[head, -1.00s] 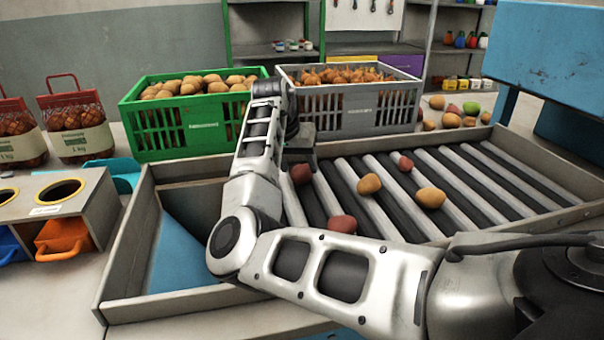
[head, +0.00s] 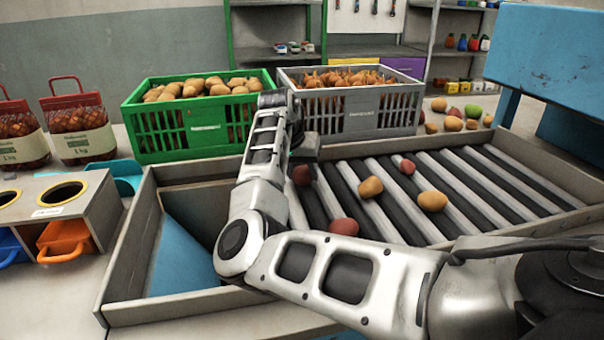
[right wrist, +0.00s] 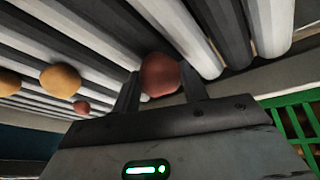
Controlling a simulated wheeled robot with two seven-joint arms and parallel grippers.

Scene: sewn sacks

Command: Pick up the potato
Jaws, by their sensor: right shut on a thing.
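A reddish potato (head: 301,175) is at the left end of the roller table, partly hidden by my right gripper in the head view. In the right wrist view the same reddish potato (right wrist: 160,76) sits between the two dark fingers. My right gripper (right wrist: 161,92) is shut on it, low over the rollers. In the head view my right gripper (head: 303,168) is mostly hidden behind its own wrist. Other potatoes lie on the rollers: a red one (head: 344,226), a tan one (head: 371,187), a small red one (head: 407,166) and a yellowish one (head: 432,201). My left gripper is not in view.
A green crate (head: 180,135) of potatoes and a grey crate (head: 365,117) of onions stand behind the roller table's wall. A blue chute (head: 180,262) lies left of my arm. Filled net bags (head: 80,135) stand at the left. The right rollers have free room.

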